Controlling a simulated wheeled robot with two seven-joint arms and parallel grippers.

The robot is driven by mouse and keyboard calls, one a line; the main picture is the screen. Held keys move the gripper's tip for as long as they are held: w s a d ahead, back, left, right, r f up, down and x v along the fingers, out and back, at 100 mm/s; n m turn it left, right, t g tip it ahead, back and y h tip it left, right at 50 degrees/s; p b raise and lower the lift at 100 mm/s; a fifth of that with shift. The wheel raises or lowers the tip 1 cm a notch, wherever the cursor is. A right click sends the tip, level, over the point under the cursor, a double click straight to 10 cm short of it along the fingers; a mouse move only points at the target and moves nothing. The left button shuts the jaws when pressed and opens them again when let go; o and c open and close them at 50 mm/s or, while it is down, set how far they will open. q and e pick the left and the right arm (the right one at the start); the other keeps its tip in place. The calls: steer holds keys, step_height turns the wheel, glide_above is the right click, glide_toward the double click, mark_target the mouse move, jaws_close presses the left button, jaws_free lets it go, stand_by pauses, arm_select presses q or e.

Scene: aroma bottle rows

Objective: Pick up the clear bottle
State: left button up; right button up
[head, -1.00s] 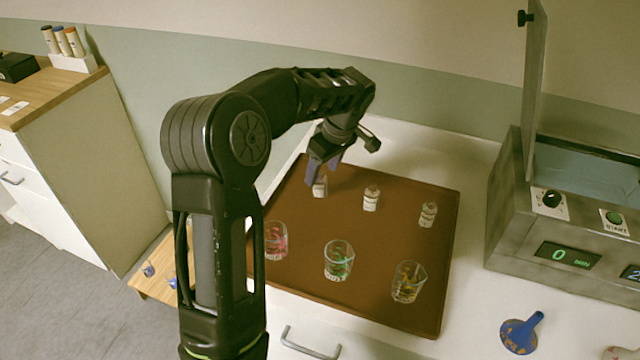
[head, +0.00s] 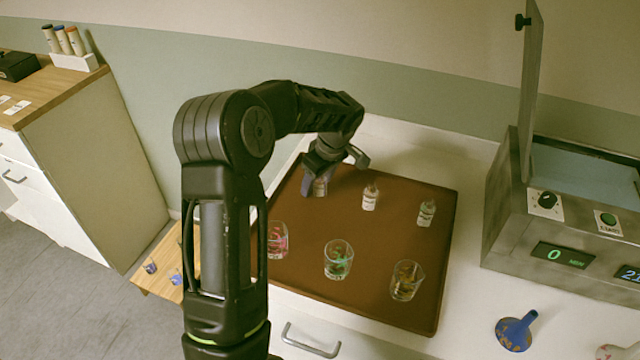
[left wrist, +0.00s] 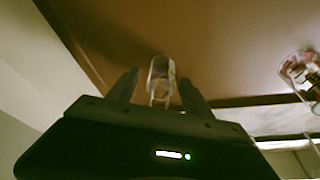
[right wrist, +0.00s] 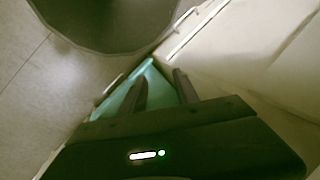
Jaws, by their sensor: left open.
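Three small bottles with white labels stand in a back row on the brown tray (head: 385,275): a left one (head: 320,187), a middle one (head: 370,198) and a right one (head: 427,213). My left gripper (head: 313,185) is down at the left bottle and partly hides it. In the left wrist view this bottle (left wrist: 162,76) looks clear and stands between the two open fingers; contact cannot be told. My right gripper (right wrist: 160,76) is open and empty, away from the tray.
A teal object (right wrist: 150,75) shows beyond my right fingers.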

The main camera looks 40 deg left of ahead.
stand_by(0.3)
arm_select(q)
jaws_close()
stand_by(0.5)
